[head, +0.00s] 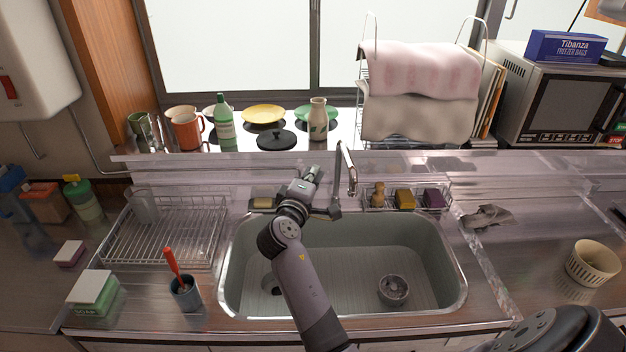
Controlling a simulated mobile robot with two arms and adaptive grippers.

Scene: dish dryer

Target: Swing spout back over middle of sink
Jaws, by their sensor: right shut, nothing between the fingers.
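The metal faucet spout (345,158) rises behind the sink (455,300), arches over and hangs down, its tip slightly right of its upright part and near the sink's back rim, close to the middle of the sink's width. My right gripper (332,211) is shut and empty. It is at the left of the spout's lower upright part, low at the back rim; I cannot tell whether it touches. My forearm crosses the left half of the sink and hides part of it. My left gripper is not in view.
A round strainer cup (393,290) lies in the sink. A wire dish rack (165,240) and a dark cup (186,293) with a red-handled brush stand left. A wire caddy (420,208) with sponges is right of the faucet. A beige basket (592,263) stands far right.

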